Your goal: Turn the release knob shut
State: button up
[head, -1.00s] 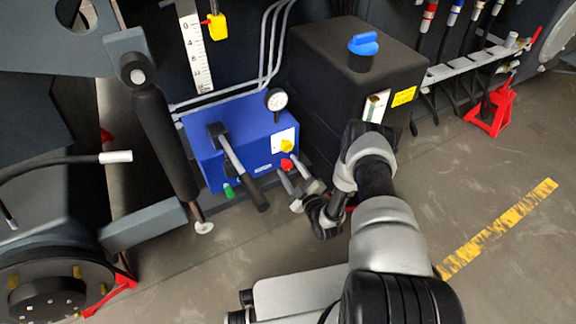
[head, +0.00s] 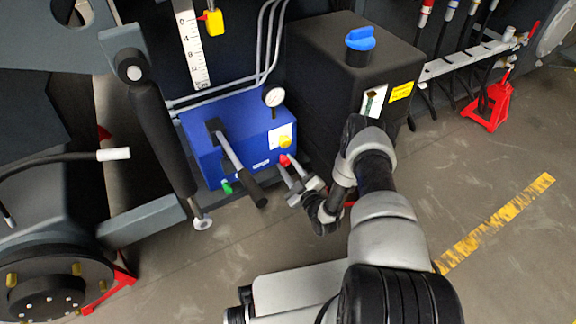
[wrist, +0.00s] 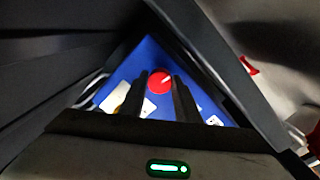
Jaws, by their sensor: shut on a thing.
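The release knob (head: 285,160) is the small red knob on the lower right of the blue pump box (head: 214,165). In the wrist view the red knob (wrist: 159,81) shows round, with a pale mark pointing up and right. My gripper (head: 289,169) reaches it from the lower right in the head view. In the wrist view its two dark fingers (wrist: 160,86) lie on either side of the knob, shut on it. The fingers hide part of the box face.
A black lever (head: 240,170) sticks out at the left, and a gauge (head: 274,97) stands on top. The black tank (head: 325,60) rises to the right. Open floor lies in front.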

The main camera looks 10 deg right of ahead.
jog(key=m, duration=0.9)
jog(key=shift+w, duration=0.1)
jog(key=m, duration=0.4)
jog(key=shift+r+g, duration=0.1)
jog(key=shift+g, duration=0.2)
jog(key=m, duration=0.3)
jog(key=shift+d+m, duration=0.1)
jog(key=shift+m, duration=0.3)
jog(key=m, duration=0.4)
jog(key=shift+y, duration=0.4)
jog(key=m, duration=0.3)
jog(key=shift+m, duration=0.4)
jog(key=m, duration=0.4)
jog(key=shift+m, duration=2.3)
